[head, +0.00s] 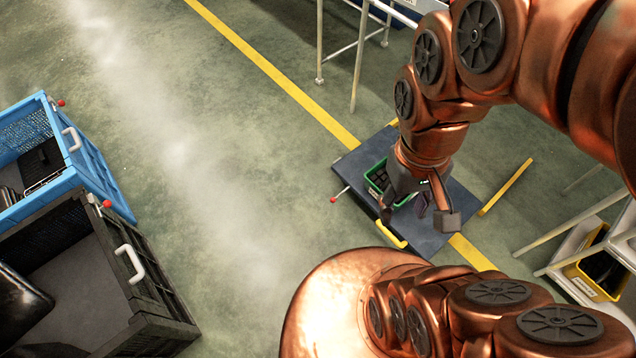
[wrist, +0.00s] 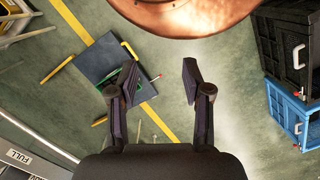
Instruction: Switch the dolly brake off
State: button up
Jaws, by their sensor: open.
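The dolly (head: 350,168) is a low dark-grey platform on the floor, right of the middle in the head view; it shows upper left in the wrist view (wrist: 97,50). A thin lever with a red knob (head: 333,200) sticks out from its left side; the red knob also shows in the wrist view (wrist: 158,76). A yellow handle (head: 391,234) is on its near edge. A green crate (head: 376,178) stands on it, partly hidden by my arm. My gripper (head: 418,213) is open and empty above the dolly; its fingers are spread in the wrist view (wrist: 160,66), apart from the knob.
A blue crate (head: 92,172) and a dark-grey crate (head: 165,300) stand at the left, with red knobs (head: 106,204) near them. A yellow bin (head: 597,290) is on a rack at the right. Yellow floor lines pass the dolly. Open floor (head: 230,190) lies left of it.

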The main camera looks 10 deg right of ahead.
aim_at(333, 200)
jog(key=z, duration=0.05)
jog(key=k, duration=1.25)
jog(key=u, duration=0.95)
jog(key=i, duration=1.35)
jog(key=z, duration=0.55)
jog(key=i, duration=0.35)
jog(key=z, duration=0.4)
